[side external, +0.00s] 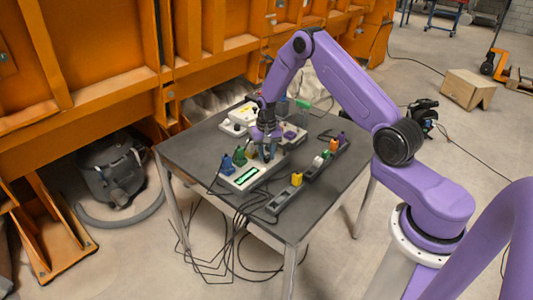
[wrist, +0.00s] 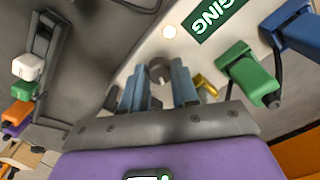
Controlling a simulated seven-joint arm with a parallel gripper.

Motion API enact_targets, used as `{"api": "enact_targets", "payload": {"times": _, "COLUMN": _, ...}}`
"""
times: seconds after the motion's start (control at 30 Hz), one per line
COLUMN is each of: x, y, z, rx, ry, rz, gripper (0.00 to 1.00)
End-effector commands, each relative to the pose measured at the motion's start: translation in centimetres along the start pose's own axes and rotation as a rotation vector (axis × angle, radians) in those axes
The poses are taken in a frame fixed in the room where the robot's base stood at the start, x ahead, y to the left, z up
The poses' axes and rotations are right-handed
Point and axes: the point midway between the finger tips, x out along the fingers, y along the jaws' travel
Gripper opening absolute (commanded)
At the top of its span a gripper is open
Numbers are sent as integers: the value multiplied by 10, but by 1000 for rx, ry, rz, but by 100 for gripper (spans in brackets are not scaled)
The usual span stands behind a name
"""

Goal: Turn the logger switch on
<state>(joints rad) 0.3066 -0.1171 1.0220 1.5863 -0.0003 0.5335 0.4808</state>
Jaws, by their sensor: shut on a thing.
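The logger is a pale box (side external: 262,175) near the middle of the dark table, with a green display (side external: 246,175). In the wrist view the display (wrist: 213,15) is lit green, with the letters "GING" in sight, and a small pale round lamp (wrist: 170,31) glows beside it. The logger switch (wrist: 160,68) is a round grey knob on the panel. My gripper (wrist: 159,88) has its blue fingers on either side of the knob and is shut on it. In the side view my gripper (side external: 266,150) points down at the box and hides the knob.
Green (wrist: 248,70) and blue (wrist: 297,30) plugs sit at the logger's edge, with a yellow connector (wrist: 205,86) close to my fingers. Power strips (side external: 284,203) with coloured plugs lie to the right. Other devices (side external: 236,125) stand behind. Cables hang off the front.

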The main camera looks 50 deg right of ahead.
Motion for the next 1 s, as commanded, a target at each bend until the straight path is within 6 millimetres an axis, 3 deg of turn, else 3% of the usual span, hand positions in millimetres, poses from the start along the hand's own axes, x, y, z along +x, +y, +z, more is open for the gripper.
{"api": "enact_targets", "payload": {"times": 0.03, "x": -1, "y": 0, "z": 0, "rx": 1, "ry": 0, "rz": -1, "gripper": 39}}
{"api": "enact_targets", "payload": {"times": 0.1, "x": -1, "y": 0, "z": 0, "rx": 1, "ry": 0, "rz": -1, "gripper": 55}}
{"api": "enact_targets", "payload": {"times": 0.53, "x": -10, "y": 0, "z": -1, "rx": -1, "ry": 1, "rz": -1, "gripper": 55}}
{"api": "enact_targets", "payload": {"times": 0.67, "x": -30, "y": -1, "z": -1, "rx": -1, "ry": 4, "rz": -2, "gripper": 55}}
{"api": "enact_targets", "payload": {"times": 1.0, "x": -101, "y": -1, "z": -1, "rx": 0, "ry": 5, "rz": -3, "gripper": 55}}
